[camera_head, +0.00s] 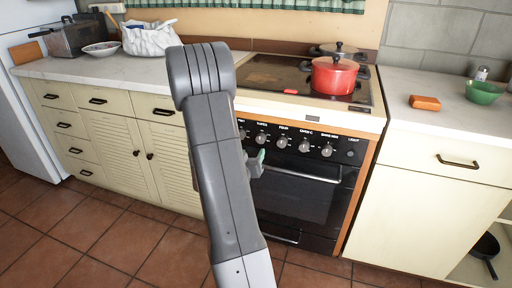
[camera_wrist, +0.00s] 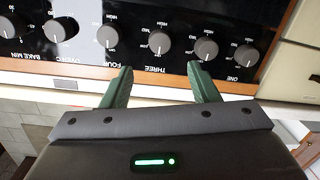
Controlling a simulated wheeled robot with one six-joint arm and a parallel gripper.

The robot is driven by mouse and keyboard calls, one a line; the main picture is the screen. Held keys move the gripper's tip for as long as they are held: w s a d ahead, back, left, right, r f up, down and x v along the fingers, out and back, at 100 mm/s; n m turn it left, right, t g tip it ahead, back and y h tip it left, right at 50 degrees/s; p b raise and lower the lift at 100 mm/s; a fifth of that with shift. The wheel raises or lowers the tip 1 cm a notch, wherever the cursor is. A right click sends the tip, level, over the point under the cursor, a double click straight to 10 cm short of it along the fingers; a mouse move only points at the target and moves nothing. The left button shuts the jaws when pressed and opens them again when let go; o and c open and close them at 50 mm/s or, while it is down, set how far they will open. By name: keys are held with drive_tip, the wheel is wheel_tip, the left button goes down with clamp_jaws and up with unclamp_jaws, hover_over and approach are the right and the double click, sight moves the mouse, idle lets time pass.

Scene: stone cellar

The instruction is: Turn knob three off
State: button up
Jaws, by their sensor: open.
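Knob three (camera_wrist: 160,42) is a round grey-white knob on the black stove panel (camera_wrist: 185,20). It sits above the upside-down label THREE in the wrist view, and its turned position is hard to read. In the head view it is the pale knob (camera_head: 261,138) just right of my forearm. My gripper (camera_wrist: 160,72) is open, its two green fingers apart and pointing at the panel. Knob three lies between and beyond the fingertips, which appear not to touch it. In the head view my gripper (camera_head: 261,158) shows partly beside the arm, just below the knob.
Knob four (camera_wrist: 107,37) and another knob (camera_wrist: 206,48) flank knob three closely. The oven door handle (camera_head: 300,174) runs below the panel. A red pot (camera_head: 334,77) stands on the cooktop.

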sight(260, 140)
drive_tip(key=v, duration=0.4)
drive_tip(key=x, duration=1.3)
drive_tip(key=shift+w+d, duration=0.2)
drive_tip(key=shift+w, duration=0.1)
